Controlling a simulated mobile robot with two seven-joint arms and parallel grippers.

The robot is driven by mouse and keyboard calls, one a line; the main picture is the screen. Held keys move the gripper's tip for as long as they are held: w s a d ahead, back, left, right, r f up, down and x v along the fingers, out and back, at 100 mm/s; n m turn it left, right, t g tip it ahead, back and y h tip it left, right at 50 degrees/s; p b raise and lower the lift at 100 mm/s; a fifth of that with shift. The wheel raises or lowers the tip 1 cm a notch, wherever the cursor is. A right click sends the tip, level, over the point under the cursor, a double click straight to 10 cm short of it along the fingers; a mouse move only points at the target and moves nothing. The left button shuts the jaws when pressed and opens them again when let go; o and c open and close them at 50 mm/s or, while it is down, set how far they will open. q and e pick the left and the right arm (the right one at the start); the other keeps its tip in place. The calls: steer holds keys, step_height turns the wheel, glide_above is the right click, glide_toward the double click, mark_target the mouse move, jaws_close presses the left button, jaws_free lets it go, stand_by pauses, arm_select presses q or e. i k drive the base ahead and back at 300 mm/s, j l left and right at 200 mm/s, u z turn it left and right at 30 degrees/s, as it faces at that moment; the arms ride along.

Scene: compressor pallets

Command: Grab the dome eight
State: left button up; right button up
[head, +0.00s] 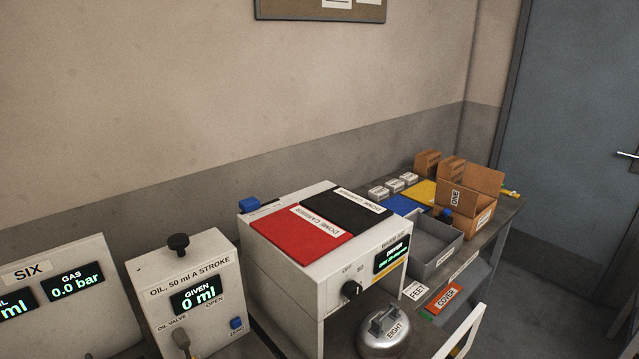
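The dome eight (383,339) is a rounded, shiny metal dome with a grey handle on top and a white label reading EIGHT. It sits low at the bottom centre-right of the head view, in front of the white machine, and the frame's lower edge cuts it off. What it rests on is mostly hidden. Neither of my grippers shows in this view.
A white machine (283,261) with red (308,234) and black (346,208) pads on top stands behind the dome. A pale slanted bar (470,328) rises right of it. A grey bin (437,262) and an open cardboard box (468,196) stand farther back. An oil unit (148,290) is left.

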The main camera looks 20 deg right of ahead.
mark_target(385, 333)
steer(key=z, duration=1.45)
